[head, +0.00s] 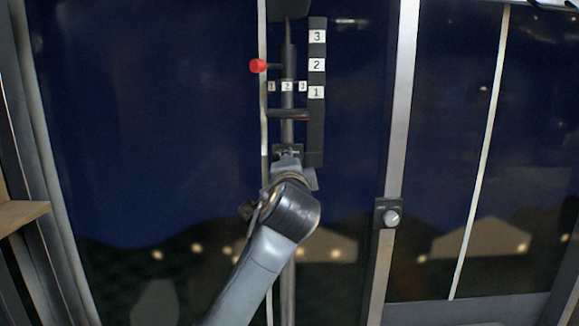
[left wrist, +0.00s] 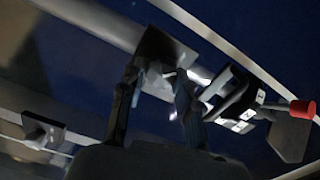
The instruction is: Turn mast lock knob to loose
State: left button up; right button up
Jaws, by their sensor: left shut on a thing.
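The mast (head: 287,60) is a dark upright pole in the middle of the head view. A dark square plate (head: 280,149) sits low on it and also shows in the left wrist view (left wrist: 165,45). My left gripper (head: 288,157) is at this plate. In the left wrist view its two fingers (left wrist: 158,75) are closed around a small light part in front of the plate, which I take to be the mast lock knob (left wrist: 155,72). The fingers hide most of it, so its setting cannot be read. My right gripper is not in view.
A red-tipped lever (head: 258,66) sticks out left of the mast, above small number tags. A dark strip numbered 1 to 3 (head: 317,130) stands right of it. Another knob (head: 391,217) sits on a pale post at right. A wooden shelf (head: 20,214) is at far left.

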pick_arm(q)
jog(key=shift+f, duration=0.1)
jog(key=o, duration=1.2)
jog(key=shift+c, duration=0.2)
jog(key=s, duration=1.2)
